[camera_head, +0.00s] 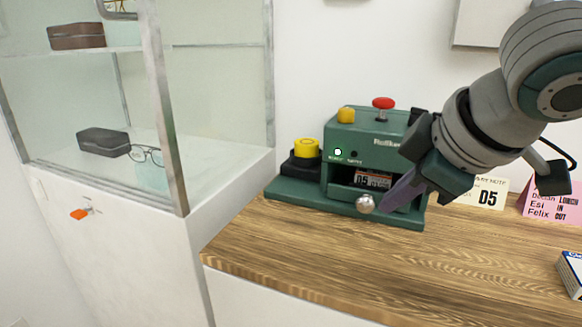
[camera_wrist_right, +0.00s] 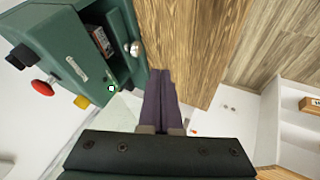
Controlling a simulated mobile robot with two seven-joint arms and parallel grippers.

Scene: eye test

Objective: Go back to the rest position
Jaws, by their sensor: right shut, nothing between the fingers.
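My right gripper (camera_head: 388,207) comes in from the right on its grey arm. Its dark purple fingers point down and to the left, just in front of the green machine (camera_head: 368,140), beside a silver knob (camera_head: 366,204). In the right wrist view the two fingers (camera_wrist_right: 159,73) lie together, shut and empty, above the wooden counter (camera_wrist_right: 178,30). The green machine (camera_wrist_right: 60,45) is to their left there. I cannot tell whether a finger touches the machine. The gripper hides the machine's right end. My left gripper is in neither view.
The machine has a red button (camera_head: 383,103), a yellow button (camera_head: 346,115) and a yellow-topped black part (camera_head: 306,148). Cards (camera_head: 488,193) and a box (camera_head: 571,272) are on the counter's right. A glass cabinet (camera_head: 168,110) stands left. The counter's front is clear.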

